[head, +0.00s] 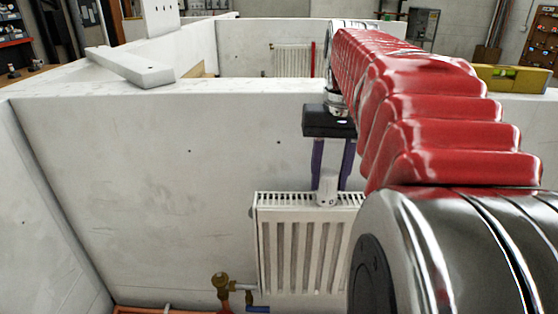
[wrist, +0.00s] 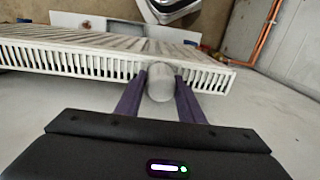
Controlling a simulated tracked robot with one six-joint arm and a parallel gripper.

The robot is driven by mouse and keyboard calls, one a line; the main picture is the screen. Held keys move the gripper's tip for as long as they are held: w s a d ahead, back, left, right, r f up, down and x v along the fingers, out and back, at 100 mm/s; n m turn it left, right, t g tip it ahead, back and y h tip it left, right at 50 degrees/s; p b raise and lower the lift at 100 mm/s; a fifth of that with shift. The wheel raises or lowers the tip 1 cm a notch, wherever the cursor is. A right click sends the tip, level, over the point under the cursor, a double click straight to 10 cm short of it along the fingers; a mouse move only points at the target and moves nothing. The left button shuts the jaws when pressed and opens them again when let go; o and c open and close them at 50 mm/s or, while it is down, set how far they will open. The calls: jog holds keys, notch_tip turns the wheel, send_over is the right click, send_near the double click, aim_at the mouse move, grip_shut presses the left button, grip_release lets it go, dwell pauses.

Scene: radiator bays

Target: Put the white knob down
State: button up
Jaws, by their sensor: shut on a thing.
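The white knob (head: 327,190) is a small, pale, rounded cylinder. It sits between the two purple fingers of my gripper (head: 330,180), which are shut on it. In the head view the knob overlaps the top edge of the white radiator (head: 300,205), right of its middle. In the wrist view the knob (wrist: 160,84) is between the fingertips, in front of the radiator's slotted edge (wrist: 70,58). I cannot tell whether the knob touches the radiator. My arm hides the radiator's right end in the head view.
A brass valve (head: 221,284) and pipework stand left of the radiator's foot. A white block (head: 130,67) and a yellow spirit level (head: 512,79) lie on the bay wall tops. Copper pipes (wrist: 264,32) show in the wrist view. The back wall (head: 150,180) left of the radiator is bare.

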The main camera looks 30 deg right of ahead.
aim_at(331, 171)
jog(key=o, duration=1.1)
jog(key=shift+f, duration=0.1)
jog(key=r, duration=1.2)
jog(key=shift+s+d+r, duration=0.1)
jog(key=shift+s+d, duration=0.05)
jog(key=shift+d, duration=0.05)
jog(key=shift+a, duration=0.1)
jog(key=s+a+f+n+t, duration=0.1)
jog(key=a+f+n, duration=0.1)
jog(key=a+f, duration=0.5)
jog(key=s+a+f+n+t, duration=0.1)
jog(key=a+f+n+t, duration=0.1)
jog(key=a+f, duration=0.6)
jog(key=s+a+f+n+t, duration=0.1)
jog(key=a+f+n+t, duration=0.1)
jog(key=a+f, duration=0.6)
jog(key=shift+s+a+f+n+h, duration=0.1)
jog(key=shift+s+f+n+h, duration=0.1)
jog(key=shift+f, duration=0.25)
jog(key=shift+s+f+n+h, duration=0.1)
jog(key=shift+f+n, duration=0.1)
jog(key=shift+f, duration=0.25)
